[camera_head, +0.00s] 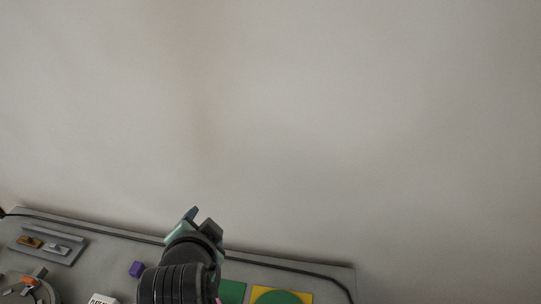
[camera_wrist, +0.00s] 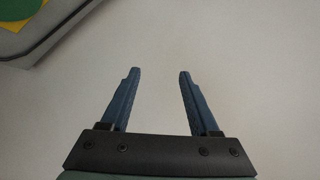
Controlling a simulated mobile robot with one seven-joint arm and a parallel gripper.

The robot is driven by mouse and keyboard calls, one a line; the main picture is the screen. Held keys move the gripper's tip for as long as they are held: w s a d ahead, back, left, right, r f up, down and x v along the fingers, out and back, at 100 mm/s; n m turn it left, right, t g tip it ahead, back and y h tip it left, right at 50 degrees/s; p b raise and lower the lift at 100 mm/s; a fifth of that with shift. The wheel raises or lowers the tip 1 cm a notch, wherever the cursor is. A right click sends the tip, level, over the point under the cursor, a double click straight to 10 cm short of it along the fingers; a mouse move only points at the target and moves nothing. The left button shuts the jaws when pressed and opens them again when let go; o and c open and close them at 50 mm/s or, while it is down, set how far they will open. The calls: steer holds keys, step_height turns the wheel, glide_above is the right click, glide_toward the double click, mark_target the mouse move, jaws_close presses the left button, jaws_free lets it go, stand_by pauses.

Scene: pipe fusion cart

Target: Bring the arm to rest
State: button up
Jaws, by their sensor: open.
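My arm rises from the bottom of the head view in front of the cart top. My gripper (camera_head: 197,218) is at its upper end, above the far edge of the cart. In the wrist view my gripper (camera_wrist: 158,75) has its two blue fingers spread apart. Nothing is between them, only a plain pale surface behind. The lower arm links lie outside the head view or are hidden behind the part in front.
The grey cart top (camera_head: 110,240) carries a grey tray (camera_head: 70,258) with small parts, a purple cube (camera_head: 136,269), a white labelled block (camera_head: 103,299), a round fixture (camera_head: 25,290) and a green-and-yellow panel (camera_head: 283,296). A dark cable runs along its far edge. The pale wall beyond is bare.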

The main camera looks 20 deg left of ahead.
steer(key=w+d+r+n+t+b, duration=0.1)
steer(key=w+d+r+t, duration=0.25)
steer(key=r, duration=0.35)
steer(key=w+d+r+t+b, duration=0.1)
steer(key=w+d+r+t, duration=0.15)
steer(key=d+r, duration=0.4)
steer(key=w+d+r+n+t, duration=0.15)
steer(key=r+t, duration=0.25)
steer(key=r, duration=0.5)
steer(key=s+d+r+t+h+b, duration=0.1)
steer(key=s+d+r+t+h, duration=0.1)
steer(key=s+d+r+t, duration=0.2)
steer(key=s+d+r+n+t+h+b, duration=0.1)
steer(key=s+d+r+t+h, duration=0.2)
steer(key=d+r, duration=0.7)
step_height(320, 180, up, 4)
steer(key=s+t, duration=0.1)
steer(key=s, duration=0.1)
steer(key=shift+s+h, duration=0.3)
steer(key=shift+s, duration=0.05)
steer(key=shift+c, duration=1)
